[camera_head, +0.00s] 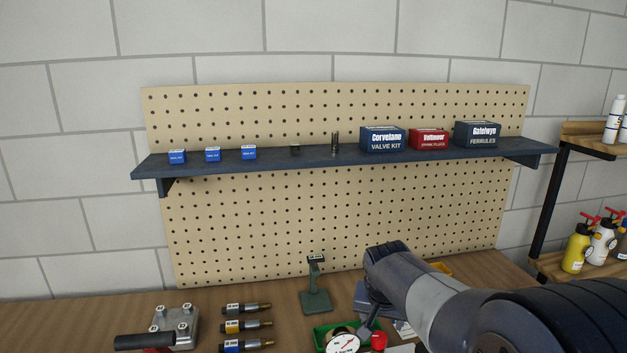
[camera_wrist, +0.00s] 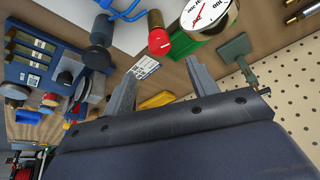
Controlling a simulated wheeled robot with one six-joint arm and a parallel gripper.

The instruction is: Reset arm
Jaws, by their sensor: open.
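My gripper (camera_wrist: 165,66) is open in the wrist view, its two grey fingers apart with nothing between them. It hangs over the workbench. In the head view my arm covers the bench's right part, and the fingers cannot be made out clearly. Several dark tube-like parts with brass tips and coloured labels, such as the yellow-labelled one (camera_head: 246,326), lie at the bench front.
A dark shelf (camera_head: 320,165) on the pegboard carries small blue boxes, a blue valve kit box (camera_head: 383,139), a red box (camera_head: 429,139) and a ferrules box (camera_head: 477,134). A green stand (camera_head: 316,298) and a clamp block (camera_head: 176,324) stand on the bench. Bottles fill the right rack.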

